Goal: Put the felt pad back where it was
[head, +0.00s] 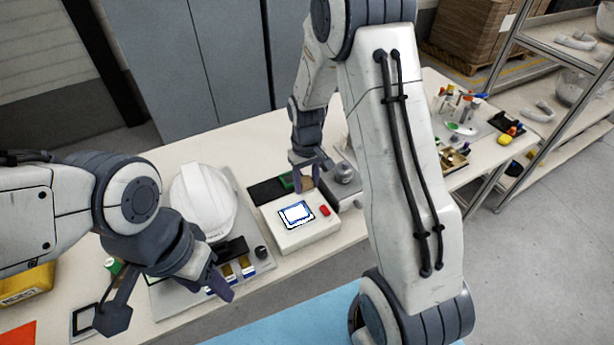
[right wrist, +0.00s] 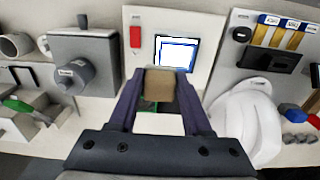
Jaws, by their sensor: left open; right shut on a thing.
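A small tan-brown block-like piece, which looks like the felt pad (right wrist: 158,88), is held between the fingers of my right gripper (right wrist: 158,92). In the head view, my right gripper (head: 307,180) is behind the white box with a screen (head: 288,232), and the tan pad (head: 306,184) shows between its fingers. I cannot tell how high the pad is above the surface. My left gripper (head: 166,302) is open and empty at the lower left, over the front of the grey board.
A white helmet shell (head: 202,200) sits on the grey board (head: 172,298). A dark tray (head: 266,191) with a green item lies behind the screen box. A grey device with a knob (head: 343,173) stands to its right. A yellow bin (head: 27,283) is far left.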

